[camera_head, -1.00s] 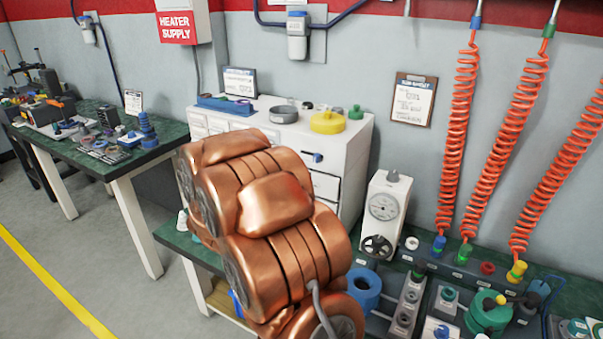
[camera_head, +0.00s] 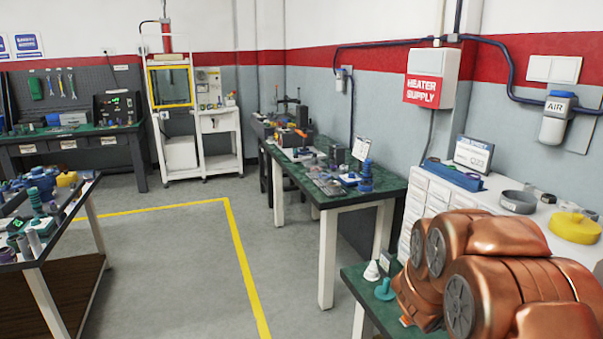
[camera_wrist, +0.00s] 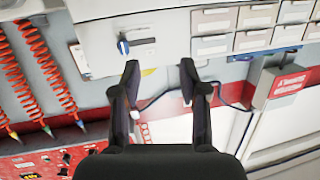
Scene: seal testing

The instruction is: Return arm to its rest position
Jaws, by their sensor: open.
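My copper-coloured arm fills the lower right of the head view, folded in front of the white drawer cabinet (camera_head: 411,211). My gripper does not show in the head view. In the wrist view my gripper (camera_wrist: 158,80) has two black fingers spread apart with nothing between them. The wrist view looks upside down: the drawer cabinet (camera_wrist: 165,38) is at the top, with a blue-knobbed switch or handle (camera_wrist: 124,46) left of the fingers. The fingers appear apart from the cabinet.
A green-topped bench (camera_head: 365,290) stands under my arm, with a white cone (camera_head: 372,271) and a green part (camera_head: 385,290). Another green bench (camera_head: 335,196) holds tools. A cluttered table (camera_head: 65,235) stands at the left. The grey floor (camera_head: 180,270) between is open, marked with yellow lines.

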